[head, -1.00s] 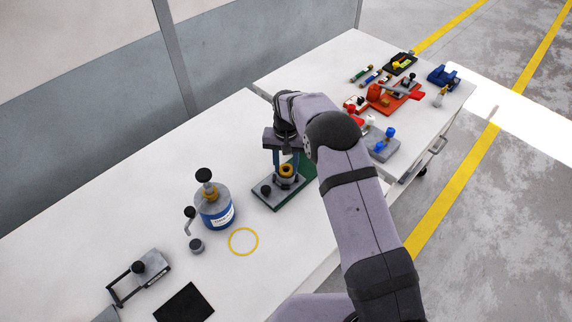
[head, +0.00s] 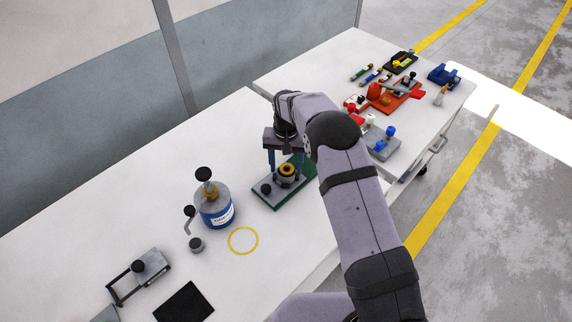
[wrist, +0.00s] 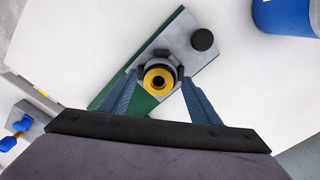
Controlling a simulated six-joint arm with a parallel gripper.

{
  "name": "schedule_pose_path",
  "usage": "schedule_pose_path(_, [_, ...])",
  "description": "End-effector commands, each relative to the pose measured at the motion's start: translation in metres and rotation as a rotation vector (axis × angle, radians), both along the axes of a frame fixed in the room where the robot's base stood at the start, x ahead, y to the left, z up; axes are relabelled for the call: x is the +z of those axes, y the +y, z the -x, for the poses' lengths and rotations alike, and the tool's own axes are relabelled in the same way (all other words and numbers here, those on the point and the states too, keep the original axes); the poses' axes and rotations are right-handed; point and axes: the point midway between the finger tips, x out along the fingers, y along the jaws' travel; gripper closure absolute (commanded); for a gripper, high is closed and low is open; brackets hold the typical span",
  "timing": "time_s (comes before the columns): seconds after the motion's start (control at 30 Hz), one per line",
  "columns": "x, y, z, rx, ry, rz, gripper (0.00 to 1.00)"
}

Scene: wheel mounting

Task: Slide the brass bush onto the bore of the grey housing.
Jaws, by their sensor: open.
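The brass bush (head: 287,169) sits on top of the grey housing (head: 286,180), which stands on a grey plate over a green base (head: 268,202). In the wrist view the bush (wrist: 159,78) is seen from above as a gold ring with a dark centre, over the housing's bore. My gripper (head: 285,168) is above the housing, pointing down. In the wrist view its two blue fingers (wrist: 160,75) stand apart on either side of the bush and housing, with a gap to the bush. How far down the bush sits on the bore is hard to tell.
A blue-banded bottle (head: 215,206) stands left of the base, with a yellow ring (head: 243,241) marked on the table near it. A black knob (wrist: 202,39) rises from the plate. A second table at the right holds several coloured fixtures.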

Motion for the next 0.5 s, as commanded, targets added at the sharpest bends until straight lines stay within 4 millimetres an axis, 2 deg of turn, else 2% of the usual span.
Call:
schedule_pose_path(0.27, [0.012, 0.000, -0.001, 0.000, -0.003, -0.002, 0.43])
schedule_pose_path(0.5, [0.043, 0.000, -0.002, 0.000, -0.004, -0.001, 0.43])
